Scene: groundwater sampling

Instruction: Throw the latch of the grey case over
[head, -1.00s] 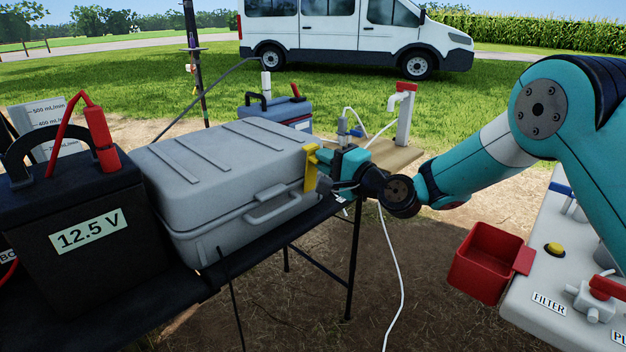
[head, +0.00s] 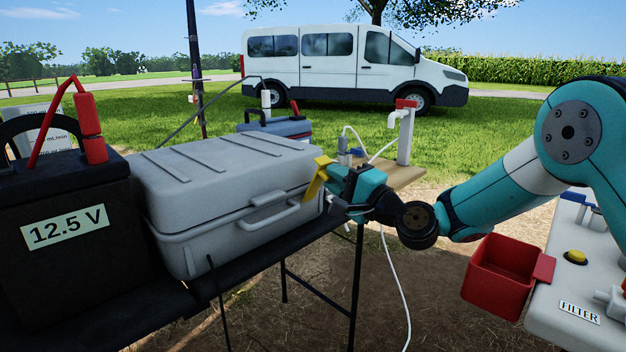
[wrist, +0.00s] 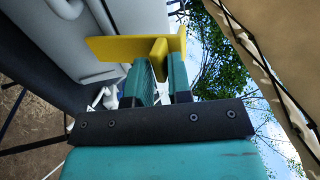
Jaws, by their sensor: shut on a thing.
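The grey case (head: 228,185) sits on the black table with its lid down and its handle (head: 270,217) on the front side. A yellow latch (head: 315,182) is at the case's right front corner and stands tilted, its upper end leaning right. My gripper (head: 332,172) reaches in from the right and is shut on the latch. In the wrist view the yellow latch (wrist: 118,48) spans across the fingertips, and its tab is between the two teal fingers of my gripper (wrist: 159,62). The latch's hinge and its contact with the lid cannot be made out.
A black battery box (head: 65,235) marked 12.5 V stands left of the case. A blue-grey box (head: 283,128) is behind it. A tap post (head: 405,135) stands behind my gripper. A red bin (head: 497,272) hangs at the right by the white filter unit (head: 560,312). A white tube hangs below my gripper.

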